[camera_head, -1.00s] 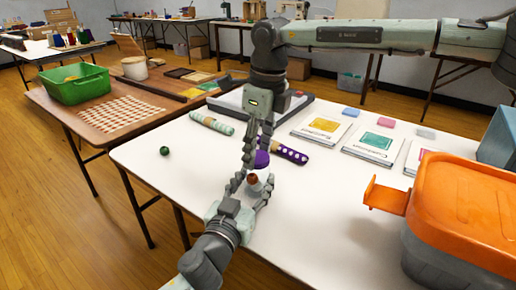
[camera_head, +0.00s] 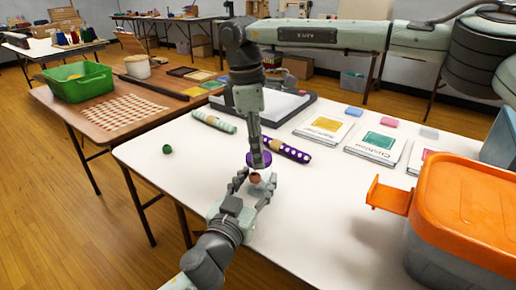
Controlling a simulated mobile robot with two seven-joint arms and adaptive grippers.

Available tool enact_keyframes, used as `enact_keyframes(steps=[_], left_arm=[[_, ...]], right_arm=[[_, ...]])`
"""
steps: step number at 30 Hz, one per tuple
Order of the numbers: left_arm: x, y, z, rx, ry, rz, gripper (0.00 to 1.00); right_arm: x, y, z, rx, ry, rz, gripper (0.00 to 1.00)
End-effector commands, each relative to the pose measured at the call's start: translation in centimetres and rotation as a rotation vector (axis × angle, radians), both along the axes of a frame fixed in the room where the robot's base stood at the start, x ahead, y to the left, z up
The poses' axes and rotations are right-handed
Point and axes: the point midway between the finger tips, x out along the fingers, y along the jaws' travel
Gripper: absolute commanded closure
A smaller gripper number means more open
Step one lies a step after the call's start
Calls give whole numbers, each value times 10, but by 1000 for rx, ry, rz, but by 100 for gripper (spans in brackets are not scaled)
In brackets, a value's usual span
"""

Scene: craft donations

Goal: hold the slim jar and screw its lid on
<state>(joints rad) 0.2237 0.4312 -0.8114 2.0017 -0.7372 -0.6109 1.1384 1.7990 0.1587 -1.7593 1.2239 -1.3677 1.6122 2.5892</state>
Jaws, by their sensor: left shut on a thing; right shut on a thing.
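The slim jar (camera_head: 256,178) stands upright over the white table, small and partly hidden, with a reddish-brown upper part showing. My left gripper (camera_head: 255,184) comes from the lower left and is shut on the jar, a finger on each side. The purple lid (camera_head: 250,161) is just above the jar. My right gripper (camera_head: 258,157) points straight down from above and is shut on the lid, hiding part of it. I cannot tell whether lid and jar touch.
A purple dotted roll (camera_head: 291,152) lies just right of the lid, and a pale green roll (camera_head: 213,122) lies behind left. A dark green ball (camera_head: 167,149) is at left. An orange-lidded bin (camera_head: 470,205) stands at right. The front middle of the white table (camera_head: 320,215) is clear.

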Motion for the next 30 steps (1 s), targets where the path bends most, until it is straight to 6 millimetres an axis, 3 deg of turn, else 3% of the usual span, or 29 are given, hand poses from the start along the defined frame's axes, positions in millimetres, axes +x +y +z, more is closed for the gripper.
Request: enact_keyframes(steps=[3,6,17,18,22,30], left_arm=[[0,0,-1,1,2,1,100],[0,0,-1,1,2,1,100],[0,0,-1,0,3,0,100],[0,0,-1,0,3,0,100],[0,0,-1,0,3,0,100],[0,0,-1,0,2,0,100]], right_arm=[[1,0,0,1,0,-243,63],[1,0,0,1,1,-361,63],[1,0,0,1,-1,-407,63],[1,0,0,1,-1,-407,47],[1,0,0,1,-1,-406,31],[1,0,0,1,-1,-405,31]])
